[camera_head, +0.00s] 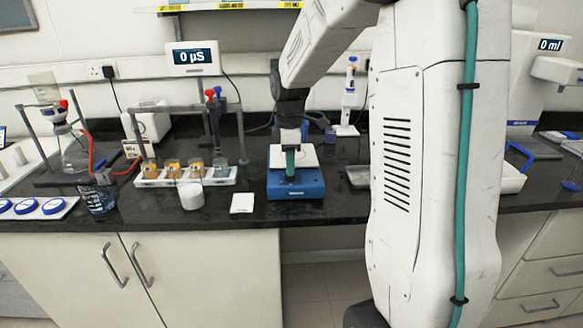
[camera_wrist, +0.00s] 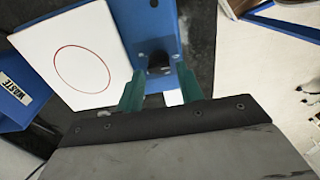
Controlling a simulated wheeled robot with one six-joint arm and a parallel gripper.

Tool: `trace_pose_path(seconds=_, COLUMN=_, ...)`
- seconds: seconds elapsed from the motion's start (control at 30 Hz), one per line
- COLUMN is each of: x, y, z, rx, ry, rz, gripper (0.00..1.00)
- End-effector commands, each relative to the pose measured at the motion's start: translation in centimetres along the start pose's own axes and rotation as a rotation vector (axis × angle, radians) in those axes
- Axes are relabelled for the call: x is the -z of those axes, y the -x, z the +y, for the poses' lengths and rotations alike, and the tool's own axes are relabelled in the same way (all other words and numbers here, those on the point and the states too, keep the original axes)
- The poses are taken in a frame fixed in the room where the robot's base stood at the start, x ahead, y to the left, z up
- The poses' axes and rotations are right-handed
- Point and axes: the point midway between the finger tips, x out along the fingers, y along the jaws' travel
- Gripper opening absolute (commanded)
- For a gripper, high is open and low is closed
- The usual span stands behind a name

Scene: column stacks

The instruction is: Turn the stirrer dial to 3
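The stirrer (camera_head: 296,190) is a blue box with a white top plate on the black bench, and it also shows in the wrist view (camera_wrist: 140,22). Its white plate (camera_wrist: 82,55) carries a red circle. A small dark dial (camera_wrist: 158,66) sits on the blue front face; its setting cannot be read. My gripper (camera_wrist: 160,72) points at this face. Its two teal fingers stand apart, one on each side of the dial, with a visible gap; contact is not evident. In the head view my gripper (camera_head: 290,164) hides part of the stirrer.
A white tile (camera_head: 242,203) and white cup (camera_head: 191,195) stand left of the stirrer, near a rack of vials (camera_head: 186,176). A grey tray (camera_head: 358,177) lies to the right. A blue box marked WASTE (camera_wrist: 14,95) is beside the plate.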

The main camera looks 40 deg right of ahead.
Motion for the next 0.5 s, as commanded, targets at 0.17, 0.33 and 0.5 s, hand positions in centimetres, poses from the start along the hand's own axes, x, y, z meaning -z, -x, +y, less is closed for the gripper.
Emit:
trace_pose_path(seconds=0.17, x=-0.2, y=-1.9, z=0.0, rx=0.002, ry=-0.003, rz=0.000, gripper=0.37)
trace_pose_path(seconds=0.33, x=-0.2, y=-2.3, z=0.1, rx=-0.001, ry=-0.005, rz=0.000, gripper=0.37)
trace_pose_path(seconds=0.5, x=-0.3, y=-2.3, z=0.1, rx=0.000, ry=-0.005, rz=0.000, gripper=0.34)
